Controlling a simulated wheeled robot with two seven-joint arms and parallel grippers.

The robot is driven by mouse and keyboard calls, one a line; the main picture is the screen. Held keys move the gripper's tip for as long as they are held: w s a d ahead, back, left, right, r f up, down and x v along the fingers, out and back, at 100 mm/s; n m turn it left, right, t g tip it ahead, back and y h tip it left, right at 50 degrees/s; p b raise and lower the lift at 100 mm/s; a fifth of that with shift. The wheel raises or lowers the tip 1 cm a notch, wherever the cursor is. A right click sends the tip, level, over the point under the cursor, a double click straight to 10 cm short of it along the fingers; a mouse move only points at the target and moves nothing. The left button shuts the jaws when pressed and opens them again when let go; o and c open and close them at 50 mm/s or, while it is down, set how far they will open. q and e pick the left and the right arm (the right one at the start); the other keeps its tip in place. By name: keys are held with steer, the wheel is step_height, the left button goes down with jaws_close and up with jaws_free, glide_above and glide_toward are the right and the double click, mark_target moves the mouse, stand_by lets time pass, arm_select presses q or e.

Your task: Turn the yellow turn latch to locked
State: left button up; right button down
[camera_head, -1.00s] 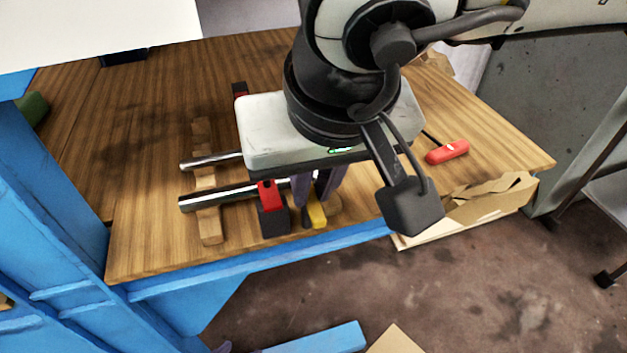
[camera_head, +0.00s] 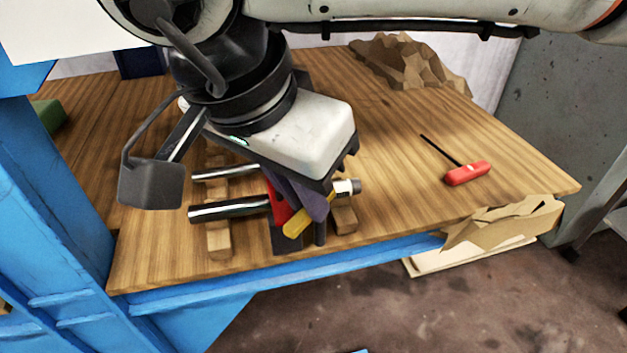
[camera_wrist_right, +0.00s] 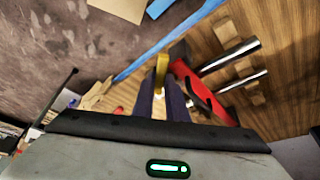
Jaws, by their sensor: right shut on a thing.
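The yellow turn latch (camera_head: 297,224) is at the front of the workbench, beside a red part (camera_head: 279,208) on a dark block (camera_head: 287,240). It slants down to the left in the head view. My right gripper (camera_head: 308,206) has its dark purple fingers shut on the latch, and they partly cover it. In the right wrist view, the latch (camera_wrist_right: 162,72) shows between the tips of the right gripper (camera_wrist_right: 160,90). The red part (camera_wrist_right: 182,58) is right beside it there. My left gripper is in neither view.
Metal rods (camera_head: 227,210) lie across wooden blocks (camera_head: 218,241) to the left. A red-handled tool (camera_head: 467,173) lies on the wooden workbench (camera_head: 400,150) at the right, with clear wood around it. A torn cardboard box (camera_head: 507,220) is by the front right edge.

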steer(key=shift+w+a+m+g+h+p, duration=0.2)
steer(key=shift+m+g+h+p, duration=0.15)
steer(key=shift+m, duration=0.7)
steer(key=shift+w+a+m+g+h+p, duration=0.25)
steer(key=shift+m+p, duration=0.15)
steer(key=shift+m, duration=0.6)
steer(key=shift+w+a+m+g+h+p, duration=0.2)
steer(key=shift+m+g+p, duration=0.15)
steer(key=shift+m, duration=0.7)
steer(key=c, duration=1.8)
jaws_free()
steer(key=shift+o, duration=0.2)
